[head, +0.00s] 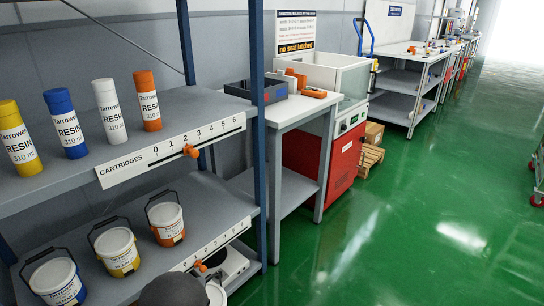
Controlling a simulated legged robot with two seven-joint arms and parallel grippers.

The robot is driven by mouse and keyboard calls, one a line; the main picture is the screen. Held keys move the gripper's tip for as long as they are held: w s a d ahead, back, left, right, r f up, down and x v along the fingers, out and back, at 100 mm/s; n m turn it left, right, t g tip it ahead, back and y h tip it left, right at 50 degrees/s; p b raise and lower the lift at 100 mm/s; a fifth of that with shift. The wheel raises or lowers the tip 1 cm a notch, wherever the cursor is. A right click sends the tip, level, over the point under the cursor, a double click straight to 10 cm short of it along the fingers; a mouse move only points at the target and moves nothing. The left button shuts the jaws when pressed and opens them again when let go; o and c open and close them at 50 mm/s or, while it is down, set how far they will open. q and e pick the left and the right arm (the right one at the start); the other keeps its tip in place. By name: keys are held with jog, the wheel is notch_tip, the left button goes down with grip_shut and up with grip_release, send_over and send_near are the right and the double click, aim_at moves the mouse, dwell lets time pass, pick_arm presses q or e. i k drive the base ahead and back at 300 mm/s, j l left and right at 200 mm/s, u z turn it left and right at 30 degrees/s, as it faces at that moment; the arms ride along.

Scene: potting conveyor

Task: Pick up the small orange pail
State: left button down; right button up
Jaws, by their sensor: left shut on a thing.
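An orange-banded white pail (166,222) with a dark wire handle stands upright on the lower shelf in the head view. A yellow-banded pail (118,251) and a blue-banded pail (57,281) stand to its left. My left gripper (177,290) shows only as a dark grey rounded part at the bottom edge, in front of the shelf; its fingers are hidden. A white round thing (216,293), partly cut off by the frame, is right beside it; the gripper appears shut on it. I cannot tell the thing's band colour. My right gripper is not in view.
Yellow, blue, white and orange cartridges stand on the upper shelf (195,105), with a numbered strip along its front. A blue post (258,130) stands at the shelf's right end. A white device (232,265) sits below. A bench (300,110) stands beyond; green floor (420,220) is clear.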

aim_at(165, 219)
jog(key=i+z, duration=0.2)
jog(key=z, duration=0.2)
jog(key=i+z, duration=0.2)
jog(key=z, duration=0.25)
